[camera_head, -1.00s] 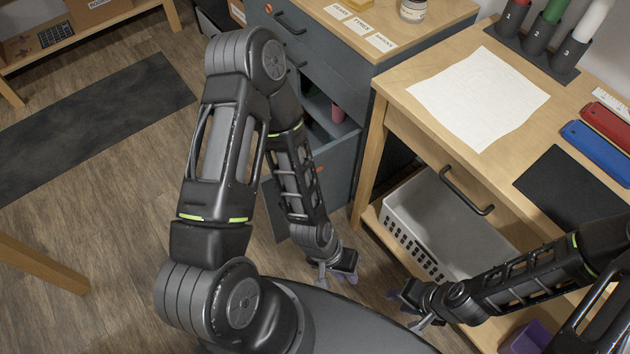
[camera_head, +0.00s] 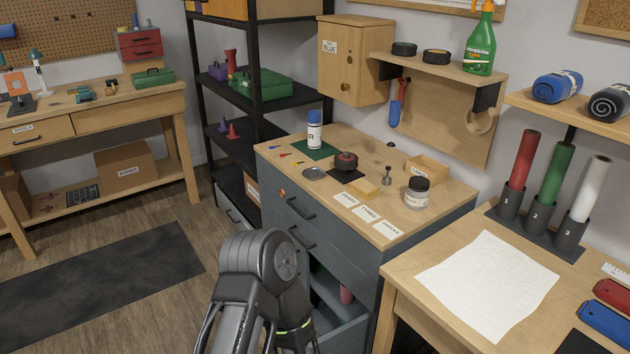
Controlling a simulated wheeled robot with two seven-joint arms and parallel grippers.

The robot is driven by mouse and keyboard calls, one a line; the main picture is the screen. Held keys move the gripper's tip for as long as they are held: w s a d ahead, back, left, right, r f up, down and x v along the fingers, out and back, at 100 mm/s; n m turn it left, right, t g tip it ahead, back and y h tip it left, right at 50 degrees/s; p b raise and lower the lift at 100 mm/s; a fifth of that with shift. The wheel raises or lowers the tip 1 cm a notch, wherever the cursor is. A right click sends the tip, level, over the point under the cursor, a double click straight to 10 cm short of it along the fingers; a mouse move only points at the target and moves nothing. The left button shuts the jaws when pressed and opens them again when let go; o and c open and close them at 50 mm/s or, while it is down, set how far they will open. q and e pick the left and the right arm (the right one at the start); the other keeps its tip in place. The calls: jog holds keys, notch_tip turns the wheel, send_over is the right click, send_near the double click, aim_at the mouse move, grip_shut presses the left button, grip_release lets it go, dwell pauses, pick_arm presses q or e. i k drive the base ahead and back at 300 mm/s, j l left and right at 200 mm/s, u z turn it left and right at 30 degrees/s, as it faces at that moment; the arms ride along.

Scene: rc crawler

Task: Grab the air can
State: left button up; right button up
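A white can with a blue cap (camera_head: 314,130) stands upright on the wooden top of the grey drawer cabinet, at the back left of that top. Dark lettering shows on its side; it looks like the air can. It stands on or at the edge of a green mat (camera_head: 309,150). My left arm shows at the bottom centre, in front of the cabinet, well below and apart from the can. Its gripper is out of the picture. My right gripper is not in view either.
Near the can are a small metal dish (camera_head: 314,173), a dark red round object (camera_head: 345,162) on a black mat, a yellow sponge-like block (camera_head: 364,188) and a jar (camera_head: 417,192). A lower cabinet drawer (camera_head: 335,315) is open. A wooden wall cabinet (camera_head: 354,60) hangs behind.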

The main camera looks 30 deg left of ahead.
aim_at(314, 116)
jog(key=j+z, duration=0.25)
jog(key=j, duration=1)
jog(key=i+j+z, duration=0.1)
jog(key=j+z, duration=0.25)
jog(key=j, duration=0.5)
jog(key=j+z, duration=0.4)
jog(key=j, duration=0.5)
jog(key=k+j+z, duration=0.15)
jog(key=j+z, duration=0.2)
jog(key=j, duration=0.45)
jog(key=j+z, duration=0.15)
jog(key=j, duration=0.25)
jog(key=k+j+z, duration=0.2)
jog(key=j, duration=0.25)
jog(key=j+z, duration=0.15)
jog(key=j, duration=0.25)
jog(key=k+j+z, duration=0.2)
jog(key=j, duration=0.2)
jog(key=j+z, duration=0.15)
jog(key=j, duration=0.25)
jog(key=k+j, duration=0.1)
jog(key=j, duration=0.15)
jog(key=k+j, duration=0.1)
jog(key=j, duration=0.15)
